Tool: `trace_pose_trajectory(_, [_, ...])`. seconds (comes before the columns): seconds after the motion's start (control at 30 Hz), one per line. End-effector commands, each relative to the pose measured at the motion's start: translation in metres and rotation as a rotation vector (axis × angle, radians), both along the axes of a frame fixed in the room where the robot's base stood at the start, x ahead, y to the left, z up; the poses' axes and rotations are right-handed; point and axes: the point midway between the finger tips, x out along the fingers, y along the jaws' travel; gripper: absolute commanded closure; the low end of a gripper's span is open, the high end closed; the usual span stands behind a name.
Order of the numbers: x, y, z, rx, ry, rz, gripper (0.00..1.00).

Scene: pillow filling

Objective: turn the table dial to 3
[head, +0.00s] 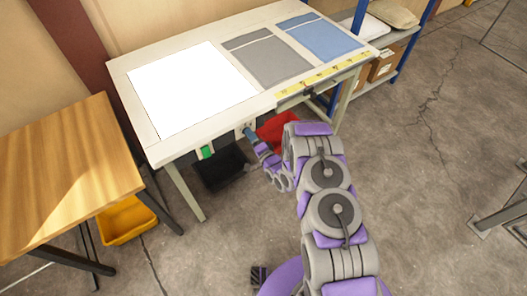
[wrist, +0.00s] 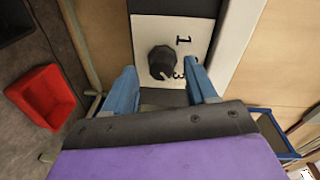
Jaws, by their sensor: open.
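The black table dial (wrist: 162,63) sits on a white plate (wrist: 147,28) marked "1" and "3", in the wrist view. A small pale mark shows at its lower right side, near the "3", but I cannot tell exactly where it points. The "3" is close to my right finger. My gripper (wrist: 158,68) is open, with one blue finger on each side of the dial; I cannot tell whether they touch it. In the head view my gripper (head: 250,134) is at the front edge of the white table (head: 122,86), and the dial is mostly hidden there.
A green switch (head: 207,152) is left of the dial on the table front. A red bin (head: 275,130) and a black bin (head: 220,168) are under the table. A wooden table (head: 60,170) stands at left above a yellow bin (head: 127,220). Floor at right is mostly clear.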

Motion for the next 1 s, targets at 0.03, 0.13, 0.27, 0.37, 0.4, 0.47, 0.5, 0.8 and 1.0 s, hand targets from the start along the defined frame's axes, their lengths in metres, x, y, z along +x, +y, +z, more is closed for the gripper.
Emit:
trace_pose_trajectory(0.03, [-0.007, -0.005, 0.001, 0.001, 0.004, -0.003, 0.43])
trace_pose_trajectory(0.13, [-0.025, -0.016, 0.003, 0.001, 0.006, -0.003, 0.43])
trace_pose_trajectory(0.27, [-0.049, -0.031, 0.005, 0.002, 0.005, -0.003, 0.43])
trace_pose_trajectory(0.37, [-0.066, -0.042, 0.006, 0.002, 0.006, -0.005, 0.43])
trace_pose_trajectory(0.4, [-0.072, -0.045, 0.006, 0.001, 0.004, -0.003, 0.43])
trace_pose_trajectory(0.47, [-0.081, -0.05, 0.007, 0.001, 0.002, -0.003, 0.43])
trace_pose_trajectory(0.5, [-0.087, -0.054, 0.007, 0.002, 0.005, -0.005, 0.43])
trace_pose_trajectory(0.8, [-0.122, -0.074, 0.008, 0.001, 0.002, -0.003, 0.43])
trace_pose_trajectory(1.0, [-0.133, -0.081, 0.009, 0.001, 0.001, -0.003, 0.43])
